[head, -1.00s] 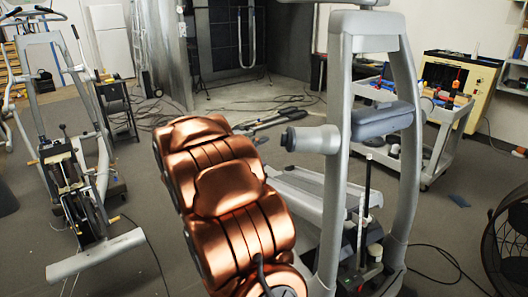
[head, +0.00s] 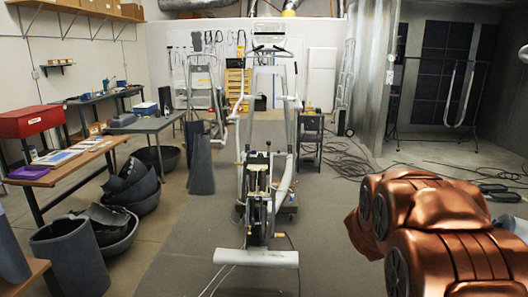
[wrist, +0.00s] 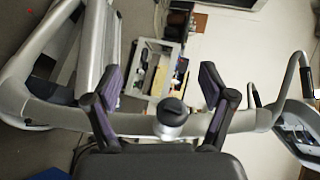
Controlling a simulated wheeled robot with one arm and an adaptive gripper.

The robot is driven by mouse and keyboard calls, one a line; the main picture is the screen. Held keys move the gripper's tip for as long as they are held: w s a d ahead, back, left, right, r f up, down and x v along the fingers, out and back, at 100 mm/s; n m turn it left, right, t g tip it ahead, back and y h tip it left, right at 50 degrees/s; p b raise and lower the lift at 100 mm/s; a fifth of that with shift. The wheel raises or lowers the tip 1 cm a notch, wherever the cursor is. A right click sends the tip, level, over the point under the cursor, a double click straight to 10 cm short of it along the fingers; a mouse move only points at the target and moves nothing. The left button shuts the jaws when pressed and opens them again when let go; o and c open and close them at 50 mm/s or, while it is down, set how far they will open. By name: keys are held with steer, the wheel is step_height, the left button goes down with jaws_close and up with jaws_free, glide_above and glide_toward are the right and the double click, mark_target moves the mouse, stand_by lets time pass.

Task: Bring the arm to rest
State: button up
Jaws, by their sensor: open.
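My copper-coloured arm (head: 430,225) reaches in from the lower right of the head view. In the wrist view my gripper (wrist: 161,80) is open, its two dark fingers wide apart with nothing held between them. A grey tubular machine frame (wrist: 65,115) with a dark round knob (wrist: 172,111) shows beyond the fingers. The knob lies between the fingers in the picture; the gap in depth is hard to judge.
An elliptical machine (head: 262,185) stands mid-floor. A workbench (head: 85,160) with a red toolbox (head: 30,121) is at left, with dark bins (head: 70,255) in front. Carpet around the elliptical is largely clear.

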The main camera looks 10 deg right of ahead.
steer(key=a+f+n+t+y, duration=0.2)
steer(key=a+n+y, duration=1)
steer(key=a, duration=1.4)
steer(key=s+a+f+n+g+y, duration=0.2)
steer(key=s+a+f+n+g, duration=0.15)
steer(key=s+a+n, duration=0.75)
steer(key=s+d+n+g+h, duration=0.1)
steer(key=s+n+g, duration=0.5)
steer(key=s, duration=1.8)
steer(key=shift+d+f+g+h, duration=0.3)
steer(key=shift+f+g, duration=0.1)
steer(key=shift+g, duration=0.35)
